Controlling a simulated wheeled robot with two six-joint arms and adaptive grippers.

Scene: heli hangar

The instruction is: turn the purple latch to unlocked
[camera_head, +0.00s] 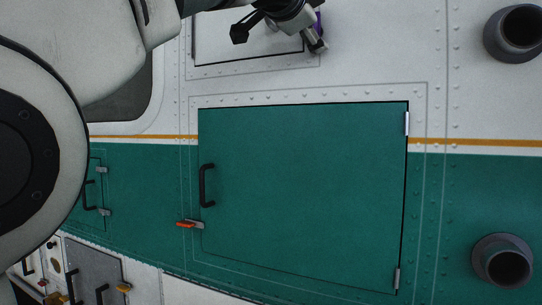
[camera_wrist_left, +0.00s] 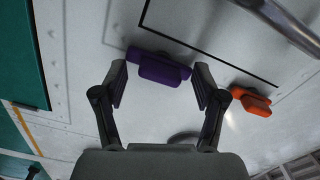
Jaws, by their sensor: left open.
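The purple latch (camera_wrist_left: 160,68) sits at the edge of a white panel in the left wrist view, beside the dark gap line. A small part of it shows in the head view (camera_head: 318,20); my gripper hides most of it there. My left gripper (camera_wrist_left: 160,78) is open, with its two fingers on either side of the latch and nothing held. In the head view my left gripper (camera_head: 279,40) is at the top, over the white panel (camera_head: 222,45). I cannot tell whether the fingers touch the latch. My right gripper is not in view.
An orange latch (camera_wrist_left: 251,101) is close to the right finger in the wrist view. Below, a large green door (camera_head: 300,190) has a black handle (camera_head: 206,186) and another orange latch (camera_head: 187,224). Dark round pipes (camera_head: 518,29) stick out at the right.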

